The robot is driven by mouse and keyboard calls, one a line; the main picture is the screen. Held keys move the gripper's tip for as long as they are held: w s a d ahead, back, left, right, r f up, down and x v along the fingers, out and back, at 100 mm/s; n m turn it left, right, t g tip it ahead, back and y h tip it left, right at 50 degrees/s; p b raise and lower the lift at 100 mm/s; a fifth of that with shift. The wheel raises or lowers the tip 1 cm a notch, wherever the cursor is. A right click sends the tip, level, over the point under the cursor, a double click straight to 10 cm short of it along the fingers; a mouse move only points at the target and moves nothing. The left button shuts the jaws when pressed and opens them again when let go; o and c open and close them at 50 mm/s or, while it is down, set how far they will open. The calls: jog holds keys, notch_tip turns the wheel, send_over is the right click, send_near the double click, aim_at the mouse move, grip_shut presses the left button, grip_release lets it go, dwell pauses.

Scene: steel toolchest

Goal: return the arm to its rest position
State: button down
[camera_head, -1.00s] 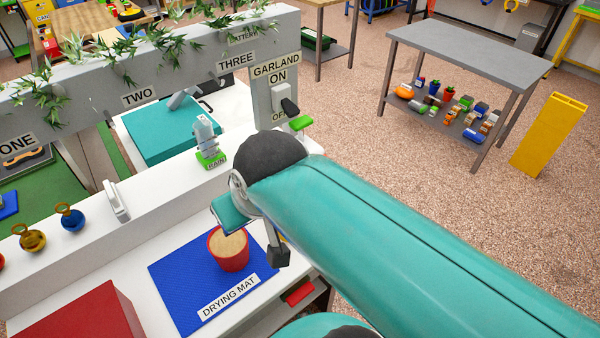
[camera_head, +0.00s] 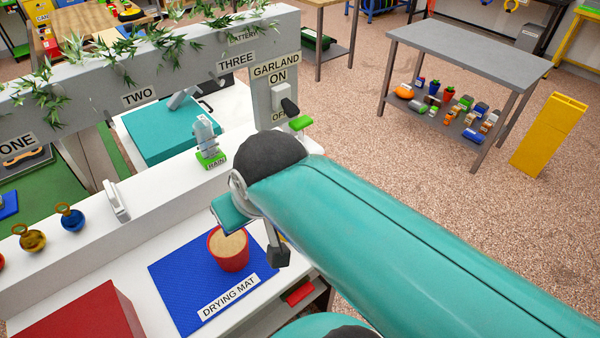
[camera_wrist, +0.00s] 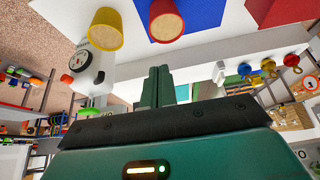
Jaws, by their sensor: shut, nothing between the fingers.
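My arm, teal with a dark rounded joint, reaches across the head view from the lower right toward the white bench (camera_head: 150,245). In the wrist view my gripper (camera_wrist: 157,86) has its green fingers together, with nothing between them. A red cup (camera_head: 228,250) with a tan top stands on the blue drying mat (camera_head: 180,285), beside my wrist parts. The red cup also shows in the wrist view (camera_wrist: 166,24), apart from the fingers. A yellow cup (camera_wrist: 105,30) is to its left there. In the head view my arm mostly hides the area right of the red cup.
A grey upright panel (camera_head: 180,68) with garland and a lever (camera_head: 289,106) stands behind the bench. A red box (camera_head: 85,315) sits at the front left. A grey table (camera_head: 470,50) and yellow stand (camera_head: 548,135) are at the right, with open floor between.

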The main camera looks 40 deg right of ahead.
dwell(0.7)
notch_tip(320, 180, up, 13)
jog(key=g, duration=0.2)
send_over(307, 118)
jog(key=s, duration=0.4)
jog(key=shift+d+f, duration=0.1)
jog(key=shift+f, duration=0.05)
jog(key=shift+w+f, duration=0.1)
jog(key=x, duration=0.8)
jog(key=s+x, duration=0.1)
jog(key=x, duration=0.3)
jog(key=shift+f, duration=1.05)
